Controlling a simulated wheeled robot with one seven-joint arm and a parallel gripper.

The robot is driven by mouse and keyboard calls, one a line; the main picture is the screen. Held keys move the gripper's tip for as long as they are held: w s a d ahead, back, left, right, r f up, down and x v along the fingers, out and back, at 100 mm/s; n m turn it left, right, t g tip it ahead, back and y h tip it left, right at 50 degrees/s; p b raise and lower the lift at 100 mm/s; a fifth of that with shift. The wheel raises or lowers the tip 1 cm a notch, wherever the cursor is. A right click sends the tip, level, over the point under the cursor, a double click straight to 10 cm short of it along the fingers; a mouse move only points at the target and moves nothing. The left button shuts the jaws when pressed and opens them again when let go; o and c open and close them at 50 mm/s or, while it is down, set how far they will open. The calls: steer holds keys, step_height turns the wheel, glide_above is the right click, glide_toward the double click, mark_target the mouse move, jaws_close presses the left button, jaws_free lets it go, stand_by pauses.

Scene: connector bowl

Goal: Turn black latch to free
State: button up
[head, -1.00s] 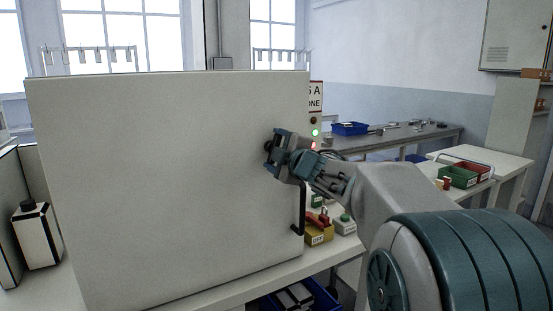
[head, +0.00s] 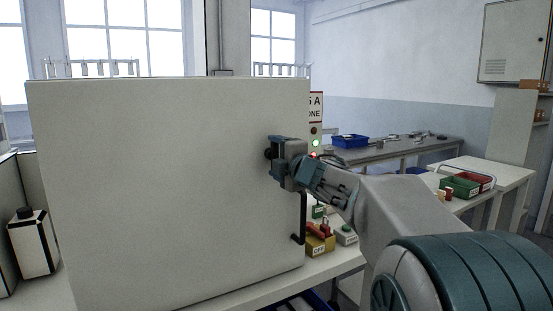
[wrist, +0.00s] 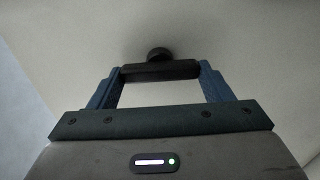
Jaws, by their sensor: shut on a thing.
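The black latch (wrist: 160,70) shows in the wrist view as a dark bar lying crosswise between my fingertips, with a round dark knob behind it on the pale panel. My gripper (wrist: 158,74) is shut on the latch, one blue finger at each end of the bar. In the head view my gripper (head: 272,157) is at the right part of the large white door panel (head: 160,180) and hides most of the latch. A black handle (head: 301,220) is on the panel's right edge, below my gripper.
A yellow box (head: 319,244) with a red item and a grey box with a green button (head: 346,234) stand on the bench right of the panel. A black-and-white container (head: 34,245) stands at the left. A blue bin (head: 350,141) is on the back table.

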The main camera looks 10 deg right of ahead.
steer(key=o, duration=1)
steer(key=v, duration=1.4)
steer(key=shift+w, duration=0.1)
